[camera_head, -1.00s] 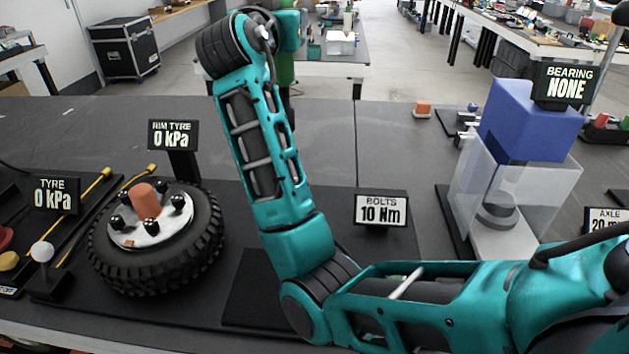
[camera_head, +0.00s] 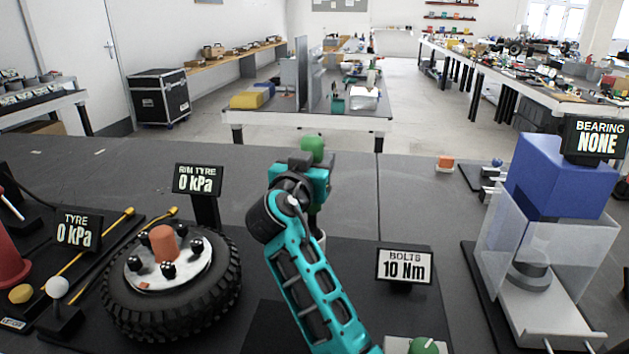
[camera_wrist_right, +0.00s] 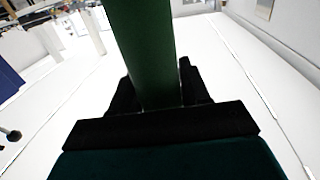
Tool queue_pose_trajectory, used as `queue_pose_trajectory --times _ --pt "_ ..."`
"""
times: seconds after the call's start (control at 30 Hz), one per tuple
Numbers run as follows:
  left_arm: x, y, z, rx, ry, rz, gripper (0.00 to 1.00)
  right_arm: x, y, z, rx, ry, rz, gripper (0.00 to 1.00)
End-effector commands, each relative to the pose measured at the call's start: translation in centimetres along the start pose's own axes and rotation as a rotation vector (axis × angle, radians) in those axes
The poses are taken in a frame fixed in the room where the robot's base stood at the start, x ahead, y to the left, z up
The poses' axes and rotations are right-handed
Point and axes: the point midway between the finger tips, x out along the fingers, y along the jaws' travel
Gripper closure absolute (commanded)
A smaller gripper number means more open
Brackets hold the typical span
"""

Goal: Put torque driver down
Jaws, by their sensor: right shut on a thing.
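The torque driver (camera_head: 313,147) is green and stands roughly upright at the end of my right arm in the head view. My right gripper (camera_head: 312,180) is shut around it, with its green top showing above. In the right wrist view the driver's green body (camera_wrist_right: 142,50) passes between the black fingers of my right gripper (camera_wrist_right: 155,98). A pale, round-rimmed thing (camera_head: 320,238) shows at the driver's lower end, partly hidden by my arm. I cannot tell whether the driver touches it. My left gripper is not in view.
A wheel with a tyre (camera_head: 172,285) lies left of my arm. A "BOLTS 10 Nm" display (camera_head: 404,265) stands to the right, and the blue bearing press (camera_head: 560,175) beyond it. The grey table (camera_head: 130,170) is clear behind the wheel.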

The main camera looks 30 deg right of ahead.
Motion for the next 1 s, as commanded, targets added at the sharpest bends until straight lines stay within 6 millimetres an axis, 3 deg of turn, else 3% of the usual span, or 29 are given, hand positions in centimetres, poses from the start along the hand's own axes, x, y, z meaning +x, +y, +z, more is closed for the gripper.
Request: queue_pose_trajectory --times 0.23,0.67,0.7,0.93,1.0 --pt "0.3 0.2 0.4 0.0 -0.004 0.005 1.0 0.0 0.0 3.3 -0.002 0.003 -0.001 0.91" --pt "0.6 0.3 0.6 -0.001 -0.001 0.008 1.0 0.0 0.0 4.0 0.001 0.003 -0.001 0.91" --pt "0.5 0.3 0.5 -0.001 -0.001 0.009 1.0 0.0 0.0 4.1 -0.001 -0.002 0.0 0.52" --pt "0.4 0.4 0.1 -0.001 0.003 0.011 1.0 0.0 0.0 4.0 -0.002 -0.002 0.0 0.3" --pt "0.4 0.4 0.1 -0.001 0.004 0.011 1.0 0.0 0.0 4.0 -0.002 -0.002 0.0 0.29"
